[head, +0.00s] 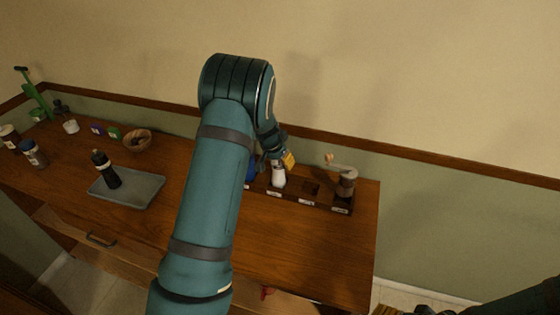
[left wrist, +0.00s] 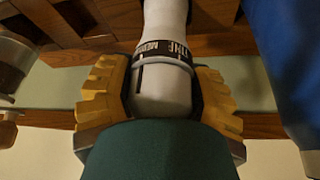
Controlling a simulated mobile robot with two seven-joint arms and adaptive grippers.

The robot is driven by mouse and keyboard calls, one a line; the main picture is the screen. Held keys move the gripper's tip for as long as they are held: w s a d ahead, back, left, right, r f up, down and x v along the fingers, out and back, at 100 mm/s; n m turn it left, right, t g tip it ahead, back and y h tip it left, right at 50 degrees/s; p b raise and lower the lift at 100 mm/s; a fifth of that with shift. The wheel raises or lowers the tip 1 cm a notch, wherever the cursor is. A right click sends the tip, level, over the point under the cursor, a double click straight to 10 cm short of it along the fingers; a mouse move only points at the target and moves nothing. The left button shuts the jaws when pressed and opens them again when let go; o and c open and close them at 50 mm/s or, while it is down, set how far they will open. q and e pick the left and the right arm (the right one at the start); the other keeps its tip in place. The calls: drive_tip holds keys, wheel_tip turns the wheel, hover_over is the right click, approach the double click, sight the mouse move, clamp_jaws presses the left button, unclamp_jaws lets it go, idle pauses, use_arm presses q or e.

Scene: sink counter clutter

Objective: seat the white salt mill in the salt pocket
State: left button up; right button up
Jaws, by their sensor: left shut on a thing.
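The white salt mill (head: 279,178) is upright at the dark wooden rack (head: 325,205), above or in a pocket behind a white label; I cannot tell how deep its base sits. My left gripper (head: 276,160) is shut on it near its top. In the left wrist view the white mill (left wrist: 162,95) has a dark lettered band and lies between the yellow fingers (left wrist: 165,92). A square pocket (head: 311,188) right of the mill looks empty. My right gripper (head: 390,310) shows only partly at the bottom edge; its jaws are unclear.
A mill with a crank (head: 346,182) stands at the rack's right end. A blue thing (head: 251,173) is close left of the white mill, partly hidden by my arm. A grey tray (head: 140,200) with a black bottle (head: 105,170) is left. The counter front is clear.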

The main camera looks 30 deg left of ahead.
use_arm(q)
drive_tip(key=shift+f, duration=0.2)
drive_tip(key=shift+f, duration=0.1)
drive_tip(key=o, duration=1.3)
drive_tip(key=shift+r, duration=0.2)
drive_tip(key=p+v, duration=0.1)
drive_tip(key=v, duration=1.1)
